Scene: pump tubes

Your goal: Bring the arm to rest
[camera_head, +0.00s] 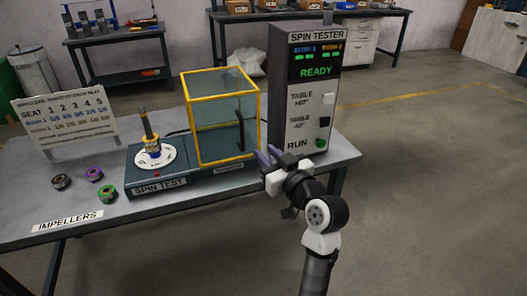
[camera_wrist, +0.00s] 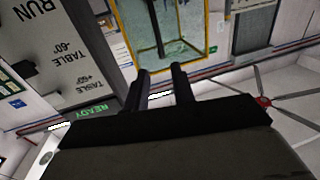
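My gripper (camera_head: 268,156) is raised at the front right of the bench, in front of the spin tester's lower left and right of the yellow-framed box. In the wrist view its two dark fingers (camera_wrist: 160,70) stand apart with nothing between them. My arm is bent at the elbow, reaching up from the bottom of the head view. The spin tester (camera_head: 281,100) is a tall grey cabinet with a green READY display (camera_head: 315,71). Its green RUN button (camera_head: 321,143) is right of my gripper, with a gap between them.
The spin test base (camera_head: 160,187) carries a white disc (camera_head: 155,157) with a stacked shaft (camera_head: 150,128), beside the yellow-framed clear box (camera_head: 220,118). Several impellers (camera_head: 94,174) lie at left near a seat sign (camera_head: 66,120). Floor right of the bench is clear.

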